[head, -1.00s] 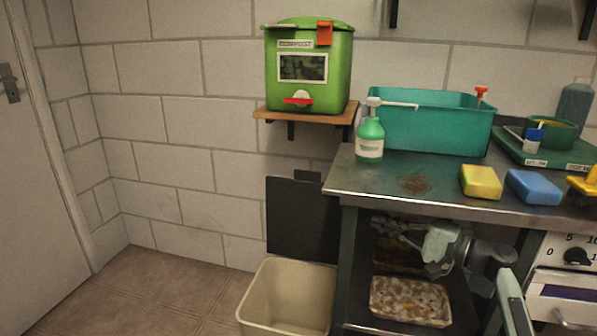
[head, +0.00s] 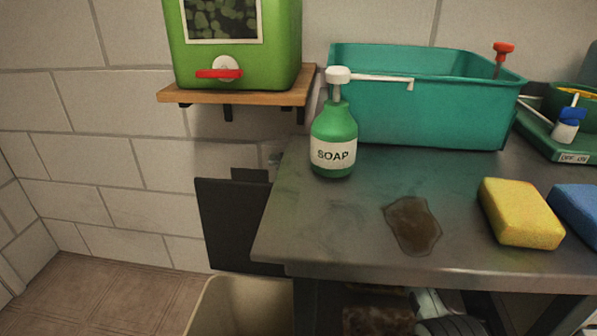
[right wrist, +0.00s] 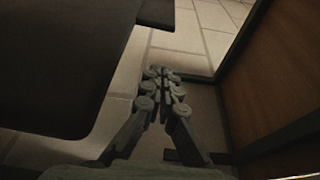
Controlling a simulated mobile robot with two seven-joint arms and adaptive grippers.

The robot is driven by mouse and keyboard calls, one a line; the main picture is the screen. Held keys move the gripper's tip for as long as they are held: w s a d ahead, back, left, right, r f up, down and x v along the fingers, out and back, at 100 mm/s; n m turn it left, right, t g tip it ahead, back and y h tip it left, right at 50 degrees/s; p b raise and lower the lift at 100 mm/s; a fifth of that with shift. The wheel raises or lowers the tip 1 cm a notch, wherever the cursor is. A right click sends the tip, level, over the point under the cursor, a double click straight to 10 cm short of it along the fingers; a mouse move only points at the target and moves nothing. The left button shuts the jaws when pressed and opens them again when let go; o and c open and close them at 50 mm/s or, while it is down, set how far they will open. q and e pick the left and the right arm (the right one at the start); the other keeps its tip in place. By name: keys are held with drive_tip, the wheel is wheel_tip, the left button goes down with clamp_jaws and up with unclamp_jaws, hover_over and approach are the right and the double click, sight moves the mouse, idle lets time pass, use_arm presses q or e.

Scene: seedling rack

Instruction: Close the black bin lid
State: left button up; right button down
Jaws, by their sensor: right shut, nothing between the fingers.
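The black lid (head: 238,222) stands upright, raised at the back of the beige bin (head: 245,305), beside the bench's left end. A small dark tab (head: 250,175) sticks up from its top edge. Only the bin's upper part shows in the head view. In the right wrist view a large dark panel with a tab, which looks like the lid (right wrist: 60,65), fills the left side. My right gripper (right wrist: 160,75) is shut and empty, to the right of that panel and apart from it. Only pale and grey parts of my right arm show low in the head view, under the bench. My left gripper is out of view.
The steel bench (head: 330,225) overhangs right of the lid. It holds a soap bottle (head: 333,140), a teal basin (head: 430,100) and a yellow sponge (head: 520,210). A wooden shelf (head: 240,95) is above the lid. A brown surface (right wrist: 285,85) borders my right gripper. Floor is clear at left.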

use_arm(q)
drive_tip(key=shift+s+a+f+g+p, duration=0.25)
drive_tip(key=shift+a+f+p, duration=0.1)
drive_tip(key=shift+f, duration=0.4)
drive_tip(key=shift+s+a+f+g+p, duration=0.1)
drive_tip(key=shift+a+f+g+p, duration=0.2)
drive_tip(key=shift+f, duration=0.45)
use_arm(e)
drive_tip(key=shift+s+a+r, duration=0.1)
drive_tip(key=shift+s+a, duration=0.1)
drive_tip(key=shift+s, duration=0.85)
drive_tip(key=shift+s+a+r, duration=0.1)
drive_tip(key=shift+s+a, duration=0.05)
drive_tip(key=shift+s, duration=0.9)
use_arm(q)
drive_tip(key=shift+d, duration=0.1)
